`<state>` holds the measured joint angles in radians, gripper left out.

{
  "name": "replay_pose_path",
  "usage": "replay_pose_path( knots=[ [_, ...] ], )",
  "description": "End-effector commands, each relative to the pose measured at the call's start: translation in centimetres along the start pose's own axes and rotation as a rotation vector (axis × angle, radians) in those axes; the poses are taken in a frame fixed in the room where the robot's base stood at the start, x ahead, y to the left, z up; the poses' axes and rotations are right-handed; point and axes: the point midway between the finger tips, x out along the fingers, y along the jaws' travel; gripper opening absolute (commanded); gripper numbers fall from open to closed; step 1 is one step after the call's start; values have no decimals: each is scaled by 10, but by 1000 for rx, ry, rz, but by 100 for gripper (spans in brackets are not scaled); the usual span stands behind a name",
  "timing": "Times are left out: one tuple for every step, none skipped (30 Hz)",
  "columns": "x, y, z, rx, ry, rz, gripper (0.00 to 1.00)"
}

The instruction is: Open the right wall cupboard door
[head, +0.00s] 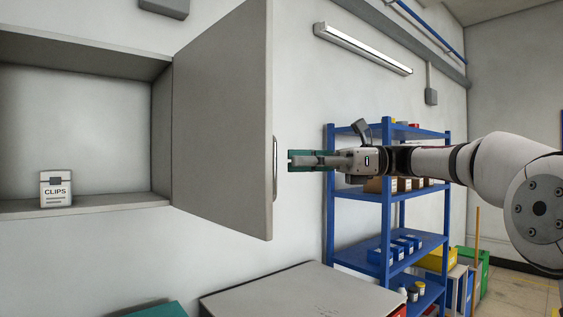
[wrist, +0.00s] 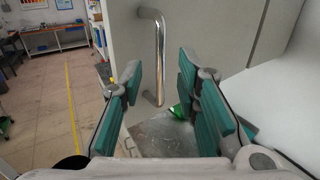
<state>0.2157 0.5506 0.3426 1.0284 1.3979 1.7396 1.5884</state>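The grey wall cupboard door (head: 222,120) stands wide open, swung out from the cupboard (head: 160,130). A vertical metal bar handle (head: 275,168) is near its free edge. My gripper (head: 291,160) is just right of the handle at mid-height, with a small gap between them in the head view. In the wrist view my gripper (wrist: 160,80) has its two green-padded fingers spread apart and nothing gripped. The handle (wrist: 159,52) shows ahead between the fingers there. Whether the fingertips reach around it I cannot tell.
A box labelled CLIPS (head: 56,189) stands on the cupboard's floor. A grey worktop (head: 300,292) lies below the door. Blue shelving (head: 386,215) with boxes stands behind my arm. The wrist view shows open floor (wrist: 45,110) at left.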

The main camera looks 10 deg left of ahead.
Motion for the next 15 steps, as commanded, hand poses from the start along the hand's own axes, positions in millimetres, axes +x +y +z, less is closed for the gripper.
replay_pose_path(
  knots=[
    [-12,-1,0,-1,-1,-4,29],
    [-18,-1,0,-1,0,-4,29],
    [-25,-1,-1,0,0,-2,29],
    [-31,-1,0,0,0,-3,29],
    [-36,-1,0,0,0,-3,29],
    [-41,0,-1,0,1,-2,29],
    [-45,0,-1,-1,0,-2,29],
    [-49,-1,0,-1,1,-2,29],
    [-53,0,0,0,1,-2,29],
    [-55,0,0,0,1,-1,29],
    [-57,0,0,0,1,-1,29],
    [-59,0,0,0,1,0,29],
    [-60,0,0,0,1,1,29],
    [-61,0,0,0,1,1,29],
    [-62,0,0,0,1,1,29]
  ],
)
